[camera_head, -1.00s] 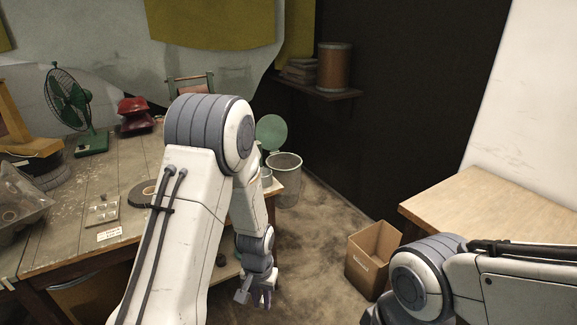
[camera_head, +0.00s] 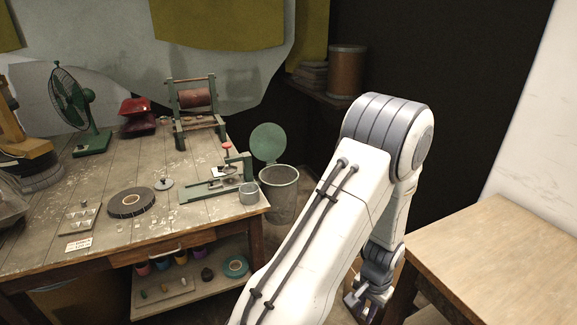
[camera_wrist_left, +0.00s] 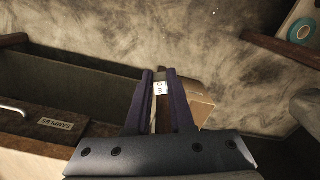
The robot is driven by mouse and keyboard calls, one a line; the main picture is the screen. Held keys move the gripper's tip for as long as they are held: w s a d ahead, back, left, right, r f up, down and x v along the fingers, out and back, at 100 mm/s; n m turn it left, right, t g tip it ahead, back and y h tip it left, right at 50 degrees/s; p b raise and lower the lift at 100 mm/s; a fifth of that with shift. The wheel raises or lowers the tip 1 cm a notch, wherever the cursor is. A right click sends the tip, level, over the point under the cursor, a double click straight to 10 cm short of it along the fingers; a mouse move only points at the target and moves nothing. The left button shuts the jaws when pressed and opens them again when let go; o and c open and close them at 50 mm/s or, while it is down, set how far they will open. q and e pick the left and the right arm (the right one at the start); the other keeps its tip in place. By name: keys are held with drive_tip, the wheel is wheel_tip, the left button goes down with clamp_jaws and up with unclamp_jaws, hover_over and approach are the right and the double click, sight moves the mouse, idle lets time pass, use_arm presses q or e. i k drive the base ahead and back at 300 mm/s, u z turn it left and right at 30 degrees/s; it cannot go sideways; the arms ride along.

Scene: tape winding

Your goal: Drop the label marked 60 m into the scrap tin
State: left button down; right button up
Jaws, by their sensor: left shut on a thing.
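My left gripper (camera_head: 362,300) hangs low at the right, beyond the bench's right end and beside the wooden table. In the left wrist view its fingers (camera_wrist_left: 161,80) are shut on a small white label (camera_wrist_left: 161,88). Only part of its print shows, seemingly a 0 and an m, so I cannot read the full marking. A small grey open tin (camera_head: 249,193) stands at the front right corner of the bench; I see no marking on it to confirm it as the scrap tin. My right gripper is not in view.
The bench carries a tape roll (camera_head: 131,202), fan and winder. A wooden table (camera_head: 500,245) is at the right. A drawer marked SAMPLES (camera_wrist_left: 57,124) is near the left gripper.

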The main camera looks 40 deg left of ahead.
sight(248, 201)
drive_tip(key=i, duration=0.7)
drive_tip(key=u, duration=0.8)
drive_tip(key=i, duration=0.65)
drive_tip(key=u, duration=0.75)
